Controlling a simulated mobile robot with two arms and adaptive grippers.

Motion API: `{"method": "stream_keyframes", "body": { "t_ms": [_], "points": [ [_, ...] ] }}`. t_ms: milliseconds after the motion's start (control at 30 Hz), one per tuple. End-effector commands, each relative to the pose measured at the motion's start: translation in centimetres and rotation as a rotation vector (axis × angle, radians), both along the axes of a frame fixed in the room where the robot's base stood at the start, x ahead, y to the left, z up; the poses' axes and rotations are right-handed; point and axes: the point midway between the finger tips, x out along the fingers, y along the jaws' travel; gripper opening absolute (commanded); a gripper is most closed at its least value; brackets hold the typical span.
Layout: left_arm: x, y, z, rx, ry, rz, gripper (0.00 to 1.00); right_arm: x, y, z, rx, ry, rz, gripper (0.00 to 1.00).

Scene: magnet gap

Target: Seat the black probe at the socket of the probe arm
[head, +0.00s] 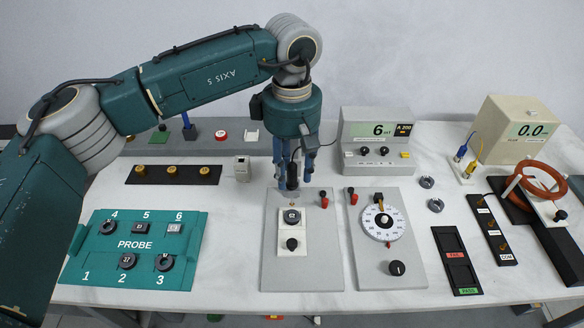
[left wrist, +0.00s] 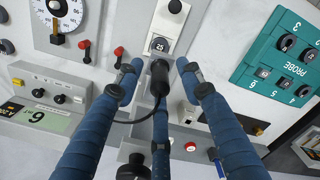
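My left gripper (head: 293,178) hangs low over the upper end of a grey panel (head: 272,265), fingers pointing down. In the left wrist view its blue fingers (left wrist: 160,72) stand apart around a black cylinder, seemingly the black probe (left wrist: 158,82). A black cable loops from it. Gaps show between it and the side fingers; contact with the rear finger is unclear. In the head view the probe (head: 292,185) is partly hidden by the fingers. Just in front is a white plate (head: 292,231) with a black piece marked 25 (left wrist: 158,45). I cannot identify the probe arm's socket surely. My right gripper is not in view.
A teal PROBE tray (head: 105,270) with several dark pieces stands at left; its place 1 looks empty. Right of the grey panel are a dial panel (head: 409,262) and a meter reading 6 (head: 357,155). An orange coil (head: 545,165) stands far right.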

Motion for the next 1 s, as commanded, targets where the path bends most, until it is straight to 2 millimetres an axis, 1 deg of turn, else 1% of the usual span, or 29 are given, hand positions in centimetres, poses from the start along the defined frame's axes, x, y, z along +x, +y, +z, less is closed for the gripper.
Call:
{"method": "stream_keyframes", "body": {
  "t_ms": [67, 167, 267, 400, 500, 600, 700, 800, 1000],
  "points": [
    [0.1, 0.0, 0.5, 0.0, -0.002, 0.0, 0.38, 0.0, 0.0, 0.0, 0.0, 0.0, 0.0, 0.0],
    [0.1, -0.1, 1.7, -0.003, -0.003, 0.0, 0.38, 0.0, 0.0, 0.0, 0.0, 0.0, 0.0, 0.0],
    [0.1, -0.1, 3.6, -0.002, -0.005, 0.0, 0.38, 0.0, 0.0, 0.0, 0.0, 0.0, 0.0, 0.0],
    [0.1, -0.1, 6.8, -0.001, -0.004, 0.001, 0.38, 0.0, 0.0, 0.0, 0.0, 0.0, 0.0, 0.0],
    [0.1, -0.1, 8.7, -0.001, -0.004, 0.0, 0.38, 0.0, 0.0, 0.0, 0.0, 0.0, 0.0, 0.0],
    [0.1, 0.0, 10.3, -0.002, -0.002, 0.0, 0.38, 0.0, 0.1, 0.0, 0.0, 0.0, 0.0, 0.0],
    [0.1, 0.0, 11.3, 0.0, -0.001, 0.001, 0.38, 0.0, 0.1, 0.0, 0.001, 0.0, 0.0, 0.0],
    [0.1, 0.0, 11.8, -0.001, -0.001, 0.0, 0.38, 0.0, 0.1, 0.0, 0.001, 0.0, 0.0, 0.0],
    [0.1, 0.0, 12.0, 0.0, 0.0, 0.0, 0.38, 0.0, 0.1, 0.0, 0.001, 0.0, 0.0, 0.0]
  ]
}}
